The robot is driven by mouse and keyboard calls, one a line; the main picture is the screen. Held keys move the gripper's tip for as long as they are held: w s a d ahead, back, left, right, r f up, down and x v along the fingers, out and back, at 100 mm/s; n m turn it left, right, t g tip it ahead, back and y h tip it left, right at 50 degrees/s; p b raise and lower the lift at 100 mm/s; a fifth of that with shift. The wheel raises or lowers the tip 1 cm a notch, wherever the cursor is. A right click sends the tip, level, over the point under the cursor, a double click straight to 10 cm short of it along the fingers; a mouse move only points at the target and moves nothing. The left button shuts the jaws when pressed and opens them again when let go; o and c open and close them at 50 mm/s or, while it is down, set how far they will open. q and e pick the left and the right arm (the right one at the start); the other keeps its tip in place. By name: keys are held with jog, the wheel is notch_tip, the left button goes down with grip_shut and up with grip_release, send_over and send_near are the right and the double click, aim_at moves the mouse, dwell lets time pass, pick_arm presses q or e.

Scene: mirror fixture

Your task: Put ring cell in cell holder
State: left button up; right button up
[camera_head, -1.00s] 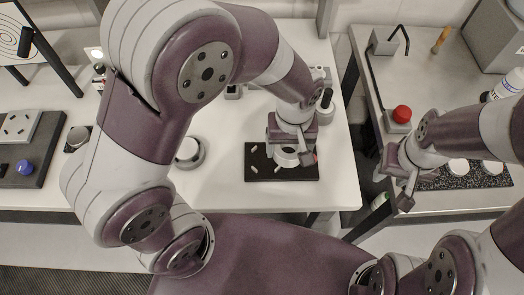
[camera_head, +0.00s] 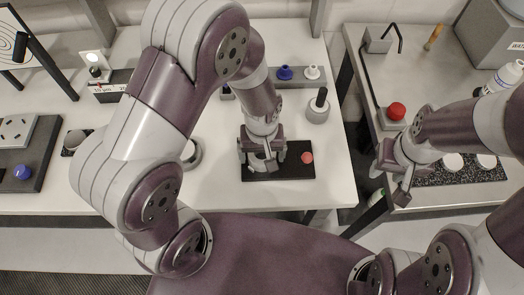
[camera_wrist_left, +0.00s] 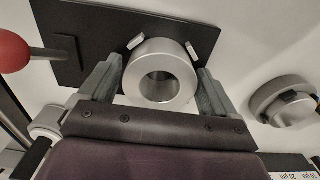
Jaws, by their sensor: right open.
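My left gripper (camera_head: 262,165) is over the left part of a black board. In the left wrist view its two fingers (camera_wrist_left: 160,85) stand on either side of a silver ring cell (camera_wrist_left: 160,72) and appear to touch it. The cell holder looks to be this black board (camera_wrist_left: 90,52); it also shows in the head view (camera_head: 290,174). Two small white pegs (camera_wrist_left: 190,50) (camera_wrist_left: 135,42) show beside the ring. The ring's height above the board is unclear. My right gripper (camera_head: 390,187) is open and empty at the right table's near edge.
A red ball knob (camera_head: 306,158) rises at the board's right end. A round grey fixture (camera_head: 190,153) stands left of the board. Behind are a rack with a blue piece (camera_head: 285,73) and a black-handled stand (camera_head: 318,107).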

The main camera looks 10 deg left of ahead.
pick_arm(q)
jog(key=shift+w+r, duration=0.1)
jog(key=shift+r, duration=0.4)
notch_tip(320, 180, up, 11)
jog(key=s+a+m, duration=0.1)
jog(key=a, duration=0.2)
jog(key=s+a+m+t, duration=0.1)
jog(key=a, duration=0.2)
jog(key=s+a+f+m, duration=0.1)
jog(key=a, duration=0.1)
jog(key=shift+s+a+f, duration=0.1)
jog(key=shift+s+a, duration=0.15)
jog(key=shift+a, duration=0.15)
dwell(0.3)
